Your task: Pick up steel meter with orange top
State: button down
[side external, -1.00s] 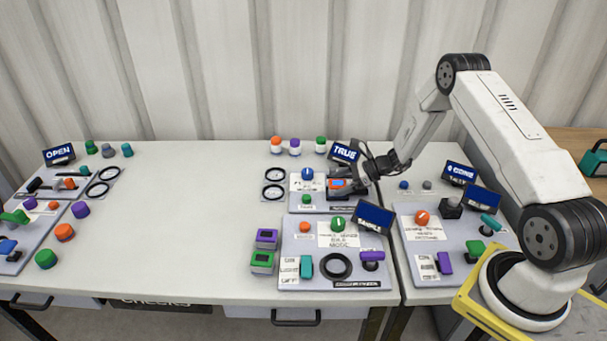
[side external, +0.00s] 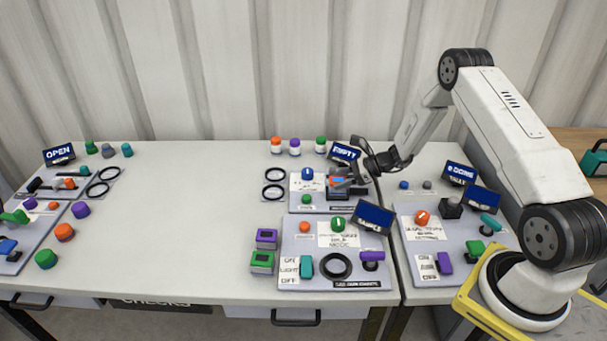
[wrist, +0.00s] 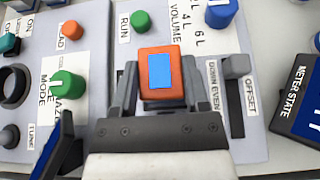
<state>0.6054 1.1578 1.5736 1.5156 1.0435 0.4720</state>
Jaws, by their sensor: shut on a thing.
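The steel meter with the orange top and a blue screen (wrist: 161,70) sits between my gripper's two fingers (wrist: 160,88) in the wrist view. The fingers are shut on its sides. In the side view my gripper (side external: 348,184) holds the meter (side external: 337,181) just above the back middle panel (side external: 296,196). The meter's lower body is mostly hidden by the orange top and the fingers.
The panel carries a blue knob (side external: 307,173), a green button (side external: 306,198) and a grey slider (wrist: 236,66). A display (side external: 345,153) stands behind it. A front panel (side external: 290,240) and a right panel (side external: 408,212) are close by. The table's left middle is clear.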

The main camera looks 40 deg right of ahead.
jog(key=shift+r, duration=0.5)
jog(key=s+a+r, duration=0.3)
jog(key=s+r, duration=0.7)
jog(key=s, duration=0.3)
jog(key=shift+s+a+r, duration=0.25)
jog(key=shift+s+r, duration=0.05)
jog(key=shift+r, duration=0.1)
jog(key=shift+w+a, duration=0.1)
jog(key=w+a, duration=0.3)
jog(key=a, duration=0.4)
jog(key=w+a, duration=0.4)
jog(key=a, duration=0.4)
jog(key=shift+a+f, duration=0.25)
jog(key=shift+f, duration=0.2)
